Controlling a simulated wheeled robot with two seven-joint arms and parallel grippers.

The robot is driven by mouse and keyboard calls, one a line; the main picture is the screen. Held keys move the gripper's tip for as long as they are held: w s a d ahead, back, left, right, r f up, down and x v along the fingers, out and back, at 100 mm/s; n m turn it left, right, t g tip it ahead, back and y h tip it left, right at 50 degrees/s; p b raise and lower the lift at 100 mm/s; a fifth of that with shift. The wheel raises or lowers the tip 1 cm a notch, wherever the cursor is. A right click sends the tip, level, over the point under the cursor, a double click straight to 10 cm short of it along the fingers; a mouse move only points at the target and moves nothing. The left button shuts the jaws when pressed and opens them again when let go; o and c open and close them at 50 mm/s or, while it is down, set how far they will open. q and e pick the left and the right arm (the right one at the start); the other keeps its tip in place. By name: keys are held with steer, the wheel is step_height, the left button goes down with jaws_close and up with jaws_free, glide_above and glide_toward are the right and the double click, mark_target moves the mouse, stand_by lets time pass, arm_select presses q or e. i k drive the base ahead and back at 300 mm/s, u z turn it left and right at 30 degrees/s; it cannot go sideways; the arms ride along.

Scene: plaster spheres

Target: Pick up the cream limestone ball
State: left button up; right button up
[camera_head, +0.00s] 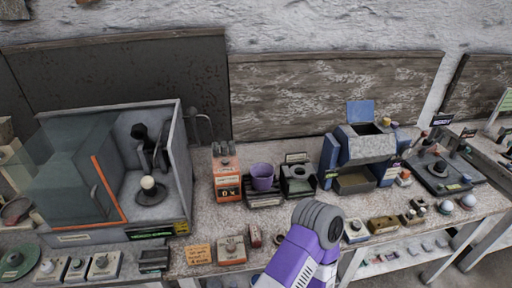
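A small cream ball (148,182) sits on a dark round stand inside an open-fronted cabinet (184,150) at the left. It is the most cream-coloured ball in view; I cannot confirm from here that it is limestone. Two pale grey balls, one at the bench's right front (446,207) and one beside it (468,201), lie well apart from it. A purple and white link of my arm with a grey joint comes up from the bottom centre. Neither of my grippers shows in this view.
A glass door with an orange edge (109,188) stands open on the cabinet's left. A purple cup (262,177), an orange box (226,176) and a blue machine (364,144) crowd the bench. Small boxes line the front edge. A lower shelf (400,252) holds small items.

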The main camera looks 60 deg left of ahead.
mark_target(147, 182)
steer(key=u, duration=3)
steer(key=k, duration=0.5)
steer(key=u, duration=0.85)
steer(key=i, duration=0.7)
steer(key=z, duration=0.25)
